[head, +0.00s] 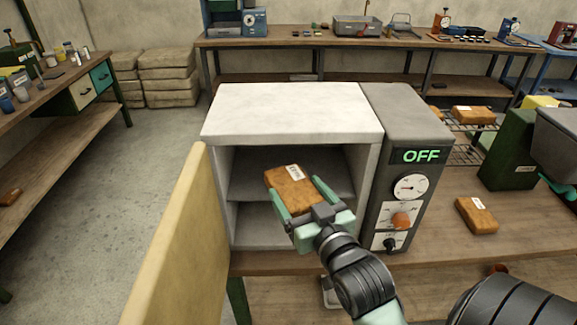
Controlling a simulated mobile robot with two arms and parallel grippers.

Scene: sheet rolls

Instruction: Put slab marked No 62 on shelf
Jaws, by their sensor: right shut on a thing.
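My right gripper (309,208) is shut on a brown slab (287,179) with a white label. The label's writing is too small to read. The gripper holds the slab at the open front of a white-topped oven, in front of its inner shelf (250,185). I cannot tell whether the slab touches the shelf. Another brown labelled slab (477,215) lies on the bench right of the oven. A further labelled slab (473,114) lies on a wire rack (466,156) at the right. My left gripper is not in view.
The oven (290,108) has its pale door (178,245) swung open at the left. Its grey control panel (400,190) reads OFF. A dark green machine (510,150) stands on the bench at the right. The oven's lower space (260,225) looks empty.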

